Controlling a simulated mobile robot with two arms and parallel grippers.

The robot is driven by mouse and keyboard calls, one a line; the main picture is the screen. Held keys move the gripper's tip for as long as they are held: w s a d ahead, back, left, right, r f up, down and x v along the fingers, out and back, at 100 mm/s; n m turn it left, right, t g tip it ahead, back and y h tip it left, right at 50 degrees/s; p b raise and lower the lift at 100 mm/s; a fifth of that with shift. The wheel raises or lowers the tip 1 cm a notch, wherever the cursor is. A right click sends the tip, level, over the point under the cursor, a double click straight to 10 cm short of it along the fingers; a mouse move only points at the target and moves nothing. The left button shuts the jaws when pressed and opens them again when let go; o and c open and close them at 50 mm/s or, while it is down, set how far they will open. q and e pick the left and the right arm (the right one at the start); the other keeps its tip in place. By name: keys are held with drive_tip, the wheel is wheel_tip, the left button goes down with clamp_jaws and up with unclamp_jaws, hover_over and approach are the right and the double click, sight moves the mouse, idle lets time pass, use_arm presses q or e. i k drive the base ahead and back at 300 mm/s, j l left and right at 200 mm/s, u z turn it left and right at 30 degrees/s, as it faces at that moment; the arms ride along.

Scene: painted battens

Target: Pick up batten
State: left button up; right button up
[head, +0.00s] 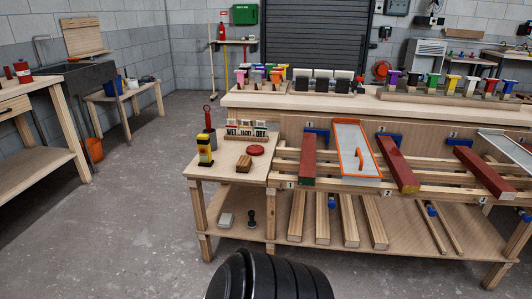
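Three red-topped battens lie across the wooden rails of the bench: one at mark 1 (308,166), one at mark 2 (398,166), and one at the right (484,172). Several bare wood battens (348,220) lie side by side on the lower shelf. Two thinner strips (436,226) lie farther right on that shelf. Neither of my grippers is in view. A black ribbed part, which looks like mine, shows at the bottom edge.
A white panel with an orange rim (352,150) lies between the first two red battens. The left side table (218,171) holds a yellow-black bottle (205,150), a red disc (255,150) and a "WET TACKY DRY" sign (246,133). The floor at left (120,220) is clear.

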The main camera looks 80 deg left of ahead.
sight(308, 164)
drive_tip(key=u, duration=2.3)
drive_tip(key=i+j+u, duration=0.2)
drive_tip(key=k+l, duration=0.1)
